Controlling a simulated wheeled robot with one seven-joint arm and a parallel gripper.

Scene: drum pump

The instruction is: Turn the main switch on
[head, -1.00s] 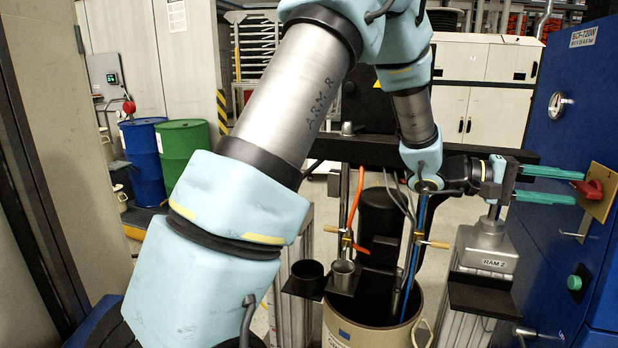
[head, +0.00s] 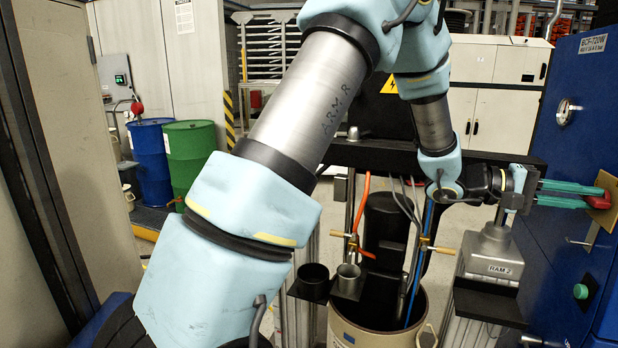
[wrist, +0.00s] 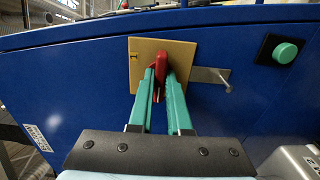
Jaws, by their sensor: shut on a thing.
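The main switch is a red knob (head: 600,200) on a tan plate (head: 606,188) on the front of the blue cabinet at the right. In the wrist view the red knob (wrist: 161,68) stands out from the tan plate (wrist: 142,52), which bears a dark mark at its left. My gripper (head: 583,195) has green fingers and points at the plate. In the wrist view my gripper (wrist: 164,78) has its fingertips on both sides of the knob, shut on it. The fingers hide part of the knob's sides.
The button (wrist: 285,53) is right of the plate in the wrist view. A grey block marked RAM 2 (head: 492,256) stands below my gripper. An open drum (head: 375,335) is left of it.

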